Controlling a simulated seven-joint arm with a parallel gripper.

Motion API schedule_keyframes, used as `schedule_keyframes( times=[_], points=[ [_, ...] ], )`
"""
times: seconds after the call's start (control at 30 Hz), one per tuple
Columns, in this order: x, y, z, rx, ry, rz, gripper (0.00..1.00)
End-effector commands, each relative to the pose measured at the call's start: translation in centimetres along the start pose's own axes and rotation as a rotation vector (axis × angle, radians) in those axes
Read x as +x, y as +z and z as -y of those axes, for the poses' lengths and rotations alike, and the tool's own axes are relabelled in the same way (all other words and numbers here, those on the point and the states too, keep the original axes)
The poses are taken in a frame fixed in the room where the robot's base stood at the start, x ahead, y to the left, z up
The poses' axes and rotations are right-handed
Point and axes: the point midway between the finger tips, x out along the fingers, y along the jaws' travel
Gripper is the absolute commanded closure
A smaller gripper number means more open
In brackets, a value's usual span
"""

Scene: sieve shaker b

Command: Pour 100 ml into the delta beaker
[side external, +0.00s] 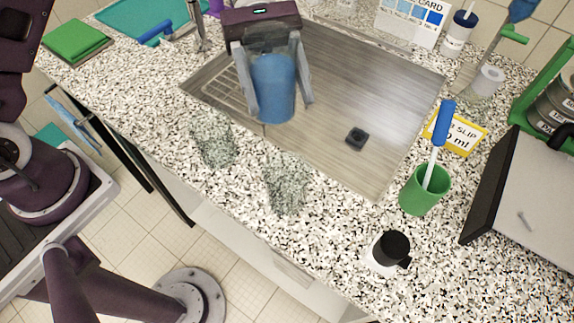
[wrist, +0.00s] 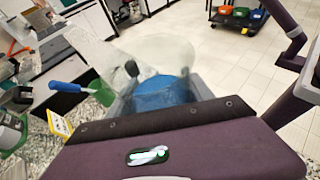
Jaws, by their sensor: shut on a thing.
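The beaker looks close to upright. The blue liquid also shows in the wrist view (wrist: 163,93), behind the dark gripper body. Two clear, empty-looking glass vessels stand on the speckled counter nearer the front edge: one on the left (side external: 212,146) and one to its right (side external: 285,184). No label is readable on either, so I cannot tell which is delta. A yellow slip (side external: 466,137) ends in "0 ml"; its first digits are hidden.
A green cup with a blue-handled brush (side external: 424,192) stands right of the grey board (side external: 335,90). A small black block (side external: 356,138) lies on the board. A black-capped white jar (side external: 388,253) is near the front. A grey-topped device (side external: 530,190) fills the right.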

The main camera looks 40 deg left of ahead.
Motion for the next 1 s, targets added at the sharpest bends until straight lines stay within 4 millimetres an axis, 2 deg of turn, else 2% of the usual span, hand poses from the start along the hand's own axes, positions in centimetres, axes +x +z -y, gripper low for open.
schedule_keyframes(
  times=[0.17, 0.3, 0.5, 0.7, 1.0],
  points=[
    [4.0, -1.2, -4.9, 0.011, -0.024, 0.004, 1.00],
    [8.4, -2.6, -8.3, 0.026, -0.061, 0.004, 1.00],
    [13.1, -4.1, -10.7, 0.039, -0.092, 0.002, 1.00],
    [14.8, -4.6, -11.5, 0.043, -0.097, 0.001, 1.00],
    [14.8, -4.6, -11.5, 0.049, -0.095, 0.003, 1.00]
  ],
)
